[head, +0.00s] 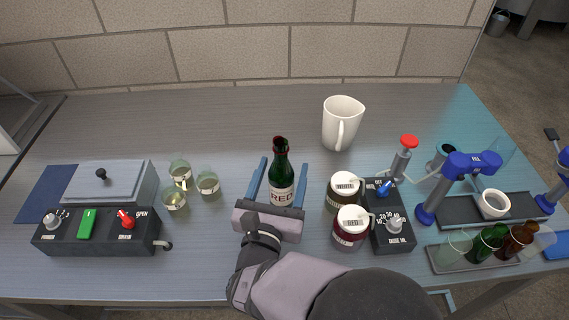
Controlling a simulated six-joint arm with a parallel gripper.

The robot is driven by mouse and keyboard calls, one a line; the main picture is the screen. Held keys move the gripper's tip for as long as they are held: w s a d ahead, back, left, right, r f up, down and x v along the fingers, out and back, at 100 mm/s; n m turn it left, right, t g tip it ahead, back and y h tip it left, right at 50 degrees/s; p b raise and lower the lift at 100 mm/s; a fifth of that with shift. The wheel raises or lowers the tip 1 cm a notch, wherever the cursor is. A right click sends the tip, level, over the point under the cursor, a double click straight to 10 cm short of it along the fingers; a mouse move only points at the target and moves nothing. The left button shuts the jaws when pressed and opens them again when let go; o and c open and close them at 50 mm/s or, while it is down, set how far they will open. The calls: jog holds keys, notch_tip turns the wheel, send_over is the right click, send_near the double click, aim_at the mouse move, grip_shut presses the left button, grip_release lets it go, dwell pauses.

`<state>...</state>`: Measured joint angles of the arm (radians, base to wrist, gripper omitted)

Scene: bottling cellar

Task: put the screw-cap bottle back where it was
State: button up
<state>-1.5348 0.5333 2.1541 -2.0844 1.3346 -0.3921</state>
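A green bottle (281,178) with a dark red top and a white label reading RED stands upright near the middle of the table. I cannot tell whether its top is a screw cap. My gripper (284,166) reaches in from the front, its two blue fingers on either side of this bottle. The fingers are spread, with a gap visible at least on the left. The bottle's base is partly hidden by my gripper. A green bottle (488,242) and a brown bottle (518,241) are in a grey tray (475,267) at the right.
Two dark jars with white lids (351,228) stand close right of my gripper, beside a black control box (391,232). A white jug (342,122) stands behind. Several glasses (207,183) and a lidded grey unit (110,184) are left. The table's back left is clear.

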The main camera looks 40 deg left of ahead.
aim_at(279, 186)
jog(key=v, duration=0.9)
jog(key=shift+b, duration=0.4)
jog(key=shift+r, duration=0.1)
